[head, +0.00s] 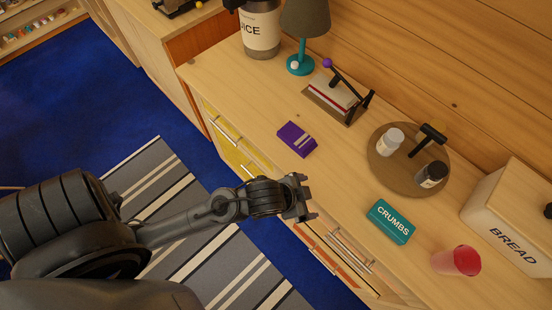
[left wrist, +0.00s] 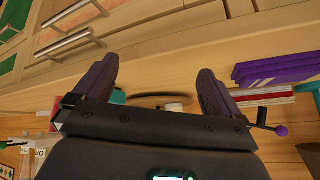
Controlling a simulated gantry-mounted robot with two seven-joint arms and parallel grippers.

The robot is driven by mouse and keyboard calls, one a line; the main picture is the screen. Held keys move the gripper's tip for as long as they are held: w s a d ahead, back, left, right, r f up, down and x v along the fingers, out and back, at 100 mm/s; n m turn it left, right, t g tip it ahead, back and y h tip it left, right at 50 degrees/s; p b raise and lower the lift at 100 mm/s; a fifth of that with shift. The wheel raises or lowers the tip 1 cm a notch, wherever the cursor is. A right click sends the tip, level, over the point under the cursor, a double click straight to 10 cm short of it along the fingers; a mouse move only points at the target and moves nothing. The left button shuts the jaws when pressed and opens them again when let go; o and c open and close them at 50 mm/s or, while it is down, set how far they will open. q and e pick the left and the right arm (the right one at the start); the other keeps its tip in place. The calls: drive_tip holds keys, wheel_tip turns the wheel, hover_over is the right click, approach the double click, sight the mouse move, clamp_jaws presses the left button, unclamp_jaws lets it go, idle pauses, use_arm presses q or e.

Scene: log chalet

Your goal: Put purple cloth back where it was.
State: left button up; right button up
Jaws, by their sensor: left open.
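The purple cloth (head: 297,139) is folded into a small flat stack with pale stripes. It lies on the wooden counter (head: 262,101), near its front edge and in front of the napkin holder (head: 337,97). My left gripper (head: 303,198) is at the counter's front edge, nearer the camera than the cloth and apart from it. In the left wrist view the cloth (left wrist: 278,72) is at the upper right, outside the open, empty fingers (left wrist: 155,75). My right gripper is in neither view.
A round tray (head: 377,175) holds two shakers and a black-handled item. A teal CRUMBS box (head: 391,221), a red cup (head: 458,261) and a BREAD box (head: 515,220) stand to the right. A lamp (head: 306,20) and a canister (head: 260,30) stand behind. Drawer handles (head: 350,250) line the front.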

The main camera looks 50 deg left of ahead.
use_arm(q)
drive_tip(key=s+a+f+n+g+y, duration=0.1)
drive_tip(key=s+a+f+n+g, duration=0.2)
drive_tip(key=s+a, duration=0.4)
drive_tip(key=s, duration=0.2)
drive_tip(key=shift+s+f+n+g+y, duration=0.3)
drive_tip(key=shift+s+f+n, duration=0.1)
drive_tip(key=shift+r+p, duration=0.55)
